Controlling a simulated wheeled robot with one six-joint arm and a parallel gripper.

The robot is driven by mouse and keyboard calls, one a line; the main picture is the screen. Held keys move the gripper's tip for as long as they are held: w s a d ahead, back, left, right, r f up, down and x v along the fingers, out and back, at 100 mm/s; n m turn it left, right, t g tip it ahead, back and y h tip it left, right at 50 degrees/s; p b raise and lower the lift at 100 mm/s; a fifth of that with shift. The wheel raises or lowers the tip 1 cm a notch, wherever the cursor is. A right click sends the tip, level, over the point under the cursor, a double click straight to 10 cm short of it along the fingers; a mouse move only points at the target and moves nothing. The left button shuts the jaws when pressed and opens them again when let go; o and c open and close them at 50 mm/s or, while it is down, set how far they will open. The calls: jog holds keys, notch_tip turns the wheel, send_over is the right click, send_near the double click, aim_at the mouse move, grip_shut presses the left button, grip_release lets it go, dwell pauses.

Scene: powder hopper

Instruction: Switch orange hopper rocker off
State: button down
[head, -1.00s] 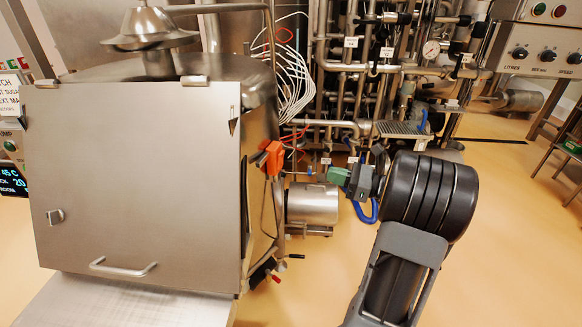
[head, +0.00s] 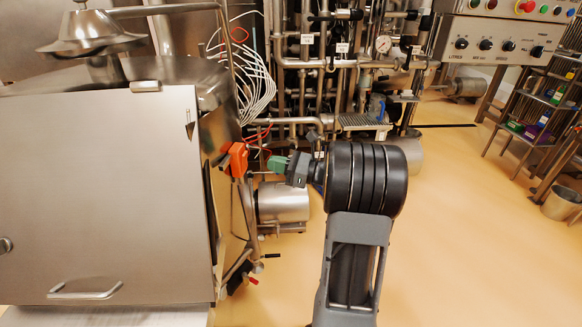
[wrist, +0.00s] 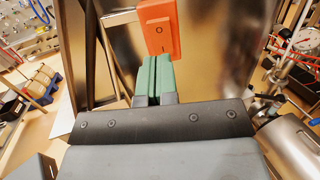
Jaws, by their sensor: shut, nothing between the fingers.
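The orange hopper rocker (head: 237,158) is on the right side of the steel hopper (head: 110,190) in the head view. In the wrist view the orange rocker (wrist: 159,36) stands straight ahead, with an O mark above an I mark on its face. My gripper (head: 268,164) points left at the rocker in the head view. Its green fingers (wrist: 154,62) are shut and empty, with their tips at the rocker's lower edge in the wrist view. I cannot tell whether the tips touch it. The rocker's lowest part is hidden behind the fingertips.
A steel motor cylinder (head: 282,203) lies below my gripper. White cables (head: 245,75) and pipework (head: 330,70) stand behind. A control panel (head: 500,40) is at the upper right. The floor (head: 470,230) to the right is clear.

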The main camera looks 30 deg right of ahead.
aim_at(246, 157)
jog(key=shift+x, duration=3.05)
